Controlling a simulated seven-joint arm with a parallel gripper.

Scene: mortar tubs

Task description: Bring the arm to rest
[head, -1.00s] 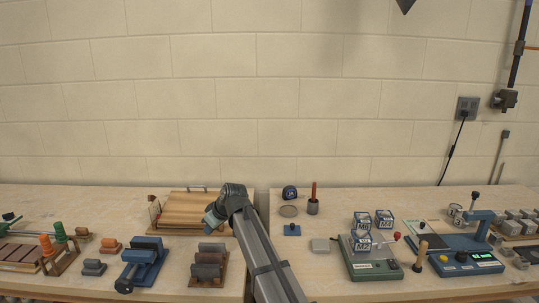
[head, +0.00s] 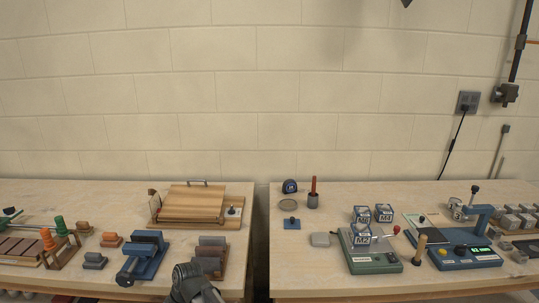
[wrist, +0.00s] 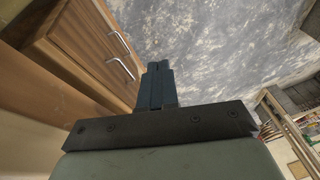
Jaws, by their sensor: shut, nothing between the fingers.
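My gripper (wrist: 158,68) shows in the wrist view with its two dark fingers shut together and nothing between them. In the head view, part of my arm (head: 192,284) shows at the bottom, low in front of the left bench; the fingertips cannot be made out there. The wrist view looks past the fingers at a brown wooden cabinet (wrist: 85,45) with metal handles and a mottled grey surface. The fingers appear apart from both.
The left bench (head: 110,195) carries a blue vise (head: 146,257), grey and brown blocks and a wooden board (head: 194,203). A gap separates the benches.

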